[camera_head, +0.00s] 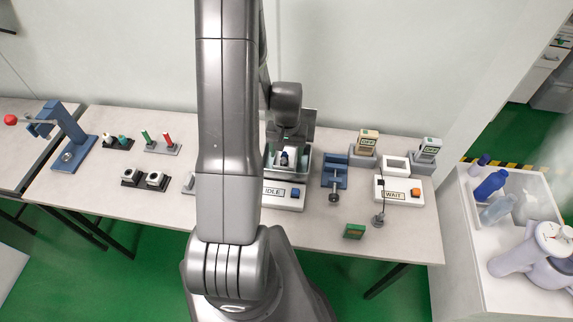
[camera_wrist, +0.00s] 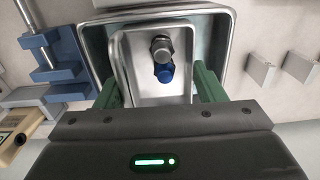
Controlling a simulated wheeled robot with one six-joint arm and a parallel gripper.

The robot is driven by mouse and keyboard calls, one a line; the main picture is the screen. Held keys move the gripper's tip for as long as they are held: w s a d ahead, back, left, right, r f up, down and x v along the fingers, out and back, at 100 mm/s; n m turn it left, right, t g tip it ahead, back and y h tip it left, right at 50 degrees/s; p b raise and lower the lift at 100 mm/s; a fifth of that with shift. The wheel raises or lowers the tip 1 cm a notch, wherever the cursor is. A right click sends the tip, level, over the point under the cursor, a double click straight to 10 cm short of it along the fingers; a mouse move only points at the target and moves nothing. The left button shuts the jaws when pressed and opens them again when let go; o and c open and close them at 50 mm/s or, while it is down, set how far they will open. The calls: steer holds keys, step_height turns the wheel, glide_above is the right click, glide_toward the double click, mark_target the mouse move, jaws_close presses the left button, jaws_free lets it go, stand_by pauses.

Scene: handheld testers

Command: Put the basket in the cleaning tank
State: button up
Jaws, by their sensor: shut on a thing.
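The basket (camera_wrist: 128,62) is a small pale metal tray holding a grey part and a blue part. In the wrist view it lies inside the outline of the cleaning tank (camera_wrist: 95,42), a larger metal basin. My gripper (camera_wrist: 160,88) has its green fingers at the basket's two sides and is shut on it. In the head view my gripper (camera_head: 287,132) is above the tank unit (camera_head: 283,202), which carries an IDLE label and a blue button. How deep the basket sits is hard to tell. My arm hides part of the unit's left side.
To the right are a blue vise (camera_head: 334,172), a white WAIT unit (camera_head: 397,190) and two testers reading OFF (camera_head: 428,150). Racks of small parts (camera_head: 162,145) and a blue stand (camera_head: 72,140) are left. A bottle crate (camera_head: 480,247) stands far right.

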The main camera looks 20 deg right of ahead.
steer(key=shift+f+b, duration=1.1)
steer(key=shift+f, duration=1)
steer(key=shift+f, duration=0.1)
steer(key=o, duration=1)
step_height(320, 180, up, 12)
steer(key=p, duration=0.7)
